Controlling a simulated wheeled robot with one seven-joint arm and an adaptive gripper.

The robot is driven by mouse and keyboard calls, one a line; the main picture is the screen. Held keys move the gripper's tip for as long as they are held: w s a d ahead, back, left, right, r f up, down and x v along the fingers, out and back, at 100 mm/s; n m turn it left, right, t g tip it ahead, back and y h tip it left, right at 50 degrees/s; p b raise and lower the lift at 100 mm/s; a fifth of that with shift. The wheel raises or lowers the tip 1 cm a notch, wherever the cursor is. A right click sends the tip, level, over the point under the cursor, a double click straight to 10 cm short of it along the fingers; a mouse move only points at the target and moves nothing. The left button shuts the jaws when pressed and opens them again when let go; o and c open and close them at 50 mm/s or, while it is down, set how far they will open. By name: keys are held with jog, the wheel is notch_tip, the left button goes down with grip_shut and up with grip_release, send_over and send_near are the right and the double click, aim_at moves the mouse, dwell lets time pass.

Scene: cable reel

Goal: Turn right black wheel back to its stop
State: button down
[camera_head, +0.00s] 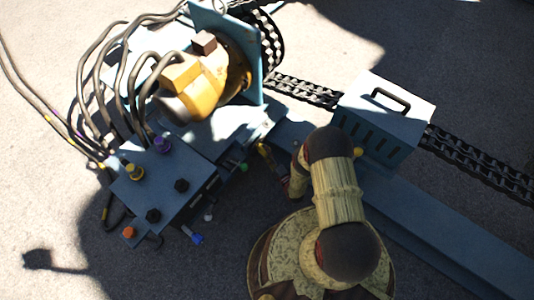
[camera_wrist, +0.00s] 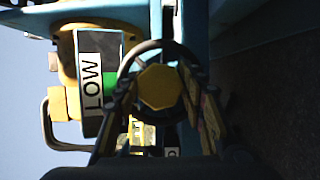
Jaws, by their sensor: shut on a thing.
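The black wheel (camera_wrist: 155,44) shows in the wrist view as a dark ring around a yellow hexagonal hub (camera_wrist: 160,87). My gripper (camera_wrist: 160,82) reaches up to it from below, with one finger on each side of the hub. The fingers are shut on the wheel, and their tips overlap the ring. The lower part of the ring is hidden by the fingers, and I cannot make out its turn angle. In the head view my arm covers the place where the gripper works, so the wheel cannot be made out there.
In the wrist view a lettered panel (camera_wrist: 90,70) with a green patch sits left of the wheel. In the head view a blue control box (camera_head: 140,190) with several knobs stands left. A grey handled box (camera_head: 383,108) straddles the chain (camera_head: 305,90) at right.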

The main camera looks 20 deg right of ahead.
dwell(0.3)
jog(key=c, duration=1.1)
grip_release()
jog(key=v, duration=0.7)
jog(key=shift+s, duration=0.3)
jog(key=shift+f, duration=0.1)
